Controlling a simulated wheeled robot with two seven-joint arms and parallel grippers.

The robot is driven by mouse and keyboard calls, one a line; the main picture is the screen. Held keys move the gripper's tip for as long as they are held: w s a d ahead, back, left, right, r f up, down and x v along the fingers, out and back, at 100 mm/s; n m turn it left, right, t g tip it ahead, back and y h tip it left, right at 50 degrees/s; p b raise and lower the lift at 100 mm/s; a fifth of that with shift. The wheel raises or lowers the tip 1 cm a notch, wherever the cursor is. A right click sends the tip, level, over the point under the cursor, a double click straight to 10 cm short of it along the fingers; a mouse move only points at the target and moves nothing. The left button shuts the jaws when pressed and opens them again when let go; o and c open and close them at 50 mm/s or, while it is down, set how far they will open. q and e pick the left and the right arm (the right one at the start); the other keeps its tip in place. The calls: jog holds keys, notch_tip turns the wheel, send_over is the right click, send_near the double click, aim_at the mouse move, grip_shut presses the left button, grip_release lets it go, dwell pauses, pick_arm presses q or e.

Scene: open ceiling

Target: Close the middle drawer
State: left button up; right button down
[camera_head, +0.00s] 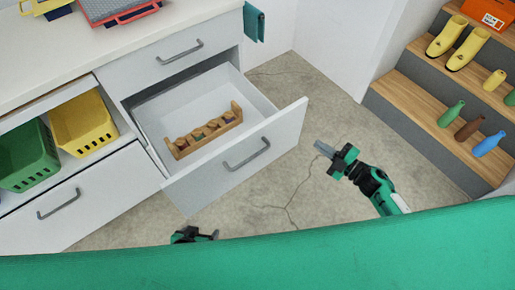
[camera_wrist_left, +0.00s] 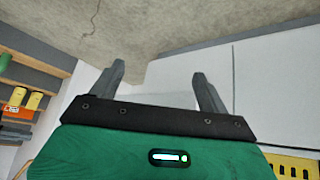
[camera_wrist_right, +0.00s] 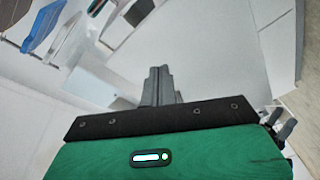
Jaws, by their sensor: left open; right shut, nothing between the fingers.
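The middle drawer (camera_head: 236,165) is pulled out from the white cabinet, with a grey bar handle (camera_head: 247,154) on its front. A wooden rack (camera_head: 204,131) with several small items lies inside it. My right gripper (camera_head: 322,149) is shut and empty, to the right of the drawer front and apart from it. It also shows in the right wrist view (camera_wrist_right: 160,86), fingers together. My left gripper (camera_head: 205,235) is low, below the drawer front, partly hidden by my green body. In the left wrist view (camera_wrist_left: 161,82) its fingers are apart with nothing between them.
A top drawer (camera_head: 168,58) is closed above. Green (camera_head: 28,158) and yellow (camera_head: 82,125) baskets sit in an open shelf at left, above a closed lower drawer (camera_head: 75,200). Stepped wooden shelves (camera_head: 425,105) with boots and bottles stand at right. The floor between is clear.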

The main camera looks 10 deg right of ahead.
jog(key=s+a+r+n+g+y+b, duration=0.2)
jog(key=a+r+n+g+y+b, duration=0.15)
jog(key=n, duration=0.25)
jog(key=n+g+y+b, duration=0.2)
jog(key=n+g, duration=0.4)
jog(key=n, duration=0.1)
send_near(251, 138)
jog(key=s+a, duration=0.2)
jog(key=a, duration=0.1)
jog(key=shift+w+a+f+t+b, duration=0.1)
jog(key=shift+w+a+t+b, duration=0.2)
jog(key=shift+w+a, duration=1.05)
jog(key=shift+w, duration=0.25)
pick_arm(q)
notch_tip(251, 138, up, 13)
jog(key=w+d+t+h, duration=0.1)
jog(key=d+t, duration=0.1)
jog(key=t, duration=0.1)
jog(key=shift+d+r+h, duration=0.15)
jog(key=shift+d+h, duration=0.05)
jog(key=shift+h, duration=0.2)
